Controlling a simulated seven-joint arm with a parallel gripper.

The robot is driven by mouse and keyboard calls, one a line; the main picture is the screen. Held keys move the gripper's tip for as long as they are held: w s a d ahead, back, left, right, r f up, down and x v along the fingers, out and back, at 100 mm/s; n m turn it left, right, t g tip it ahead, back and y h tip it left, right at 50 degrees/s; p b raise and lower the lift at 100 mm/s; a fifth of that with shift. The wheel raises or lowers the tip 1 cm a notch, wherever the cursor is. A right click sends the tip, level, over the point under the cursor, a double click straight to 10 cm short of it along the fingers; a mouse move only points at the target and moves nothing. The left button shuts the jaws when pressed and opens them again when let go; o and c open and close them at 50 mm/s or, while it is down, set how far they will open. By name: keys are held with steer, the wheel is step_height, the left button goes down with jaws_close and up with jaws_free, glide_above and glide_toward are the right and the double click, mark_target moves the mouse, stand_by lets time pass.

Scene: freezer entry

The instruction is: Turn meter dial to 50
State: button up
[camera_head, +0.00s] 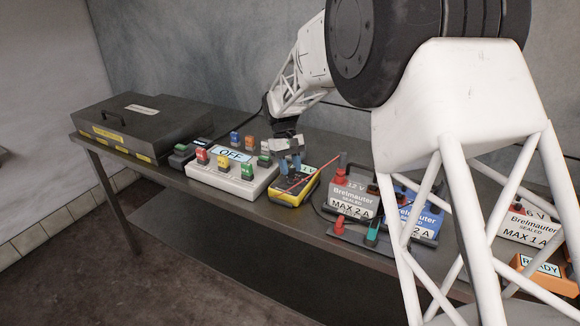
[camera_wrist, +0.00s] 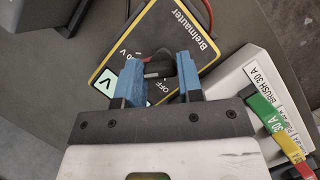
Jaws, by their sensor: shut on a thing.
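The meter is a dark box with a yellow border; it lies on the table in the head view (camera_head: 284,198) and fills the top middle of the wrist view (camera_wrist: 165,28). Its face carries "Brelmauter" and "OFF" lettering and a small pale green display marked V. The black dial (camera_wrist: 158,66) sits between the blue fingertips of my gripper (camera_wrist: 160,68), which is shut on it. In the head view my gripper (camera_head: 290,162) points down onto the meter. The fingers hide part of the dial, and I cannot read its pointer or a value.
Left of the meter is a white box (camera_head: 232,181) with coloured blocks and an "OFF" display. A grey case (camera_head: 140,125) lies farther left. Sealed 12 V (camera_head: 350,197) and blue (camera_head: 418,215) power units stand right. A red lead (camera_wrist: 208,12) runs close by the meter.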

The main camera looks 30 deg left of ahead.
steer(key=shift+m+g+y, duration=0.3)
steer(key=shift+m+y, duration=0.2)
steer(key=shift+m, duration=0.8)
steer(key=o, duration=0.9)
steer(key=shift+o, duration=0.2)
steer(key=shift+r, duration=0.15)
steer(key=v, duration=0.7)
steer(key=shift+w+r, duration=0.2)
